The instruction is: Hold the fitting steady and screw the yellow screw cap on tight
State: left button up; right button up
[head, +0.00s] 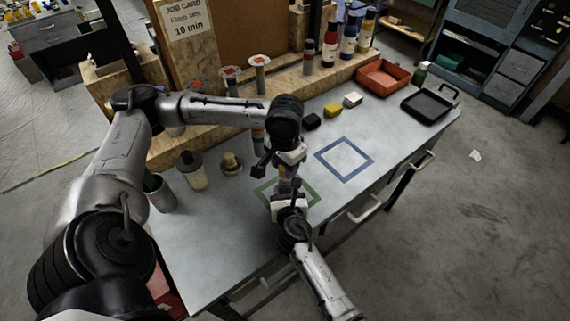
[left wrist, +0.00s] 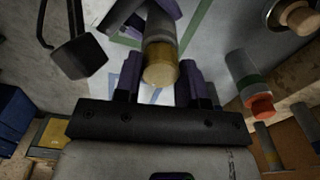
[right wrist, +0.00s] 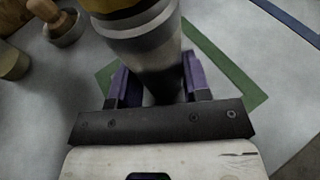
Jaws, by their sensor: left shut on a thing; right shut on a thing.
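The grey cylindrical fitting (right wrist: 150,55) stands upright over the green square outline (head: 312,192) on the bench. My right gripper (right wrist: 155,85) is shut around its body from the near side. The yellow screw cap (left wrist: 160,66) is at the fitting's upper end, and its yellow edge also shows at the top of the right wrist view (right wrist: 112,4). My left gripper (left wrist: 160,82) is shut on the cap from above. In the head view both grippers largely hide the fitting and cap. How fully the cap is seated cannot be told.
A blue square outline (head: 345,159) lies to the right with free bench around it. Black, yellow (head: 332,110) and white blocks, a red tray (head: 383,78) and a black tray (head: 428,104) are behind. A jar (head: 191,170) and wooden-knobbed object (head: 231,163) stand left.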

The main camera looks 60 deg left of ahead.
pick_arm(q)
jog(key=c, duration=0.3)
jog(key=m, duration=0.5)
jog(key=shift+m, duration=0.3)
jog(key=m, duration=0.9)
jog(key=shift+m, duration=0.3)
jog(key=m, duration=0.4)
jog(key=o, duration=1.1)
jog(key=shift+c, duration=0.8)
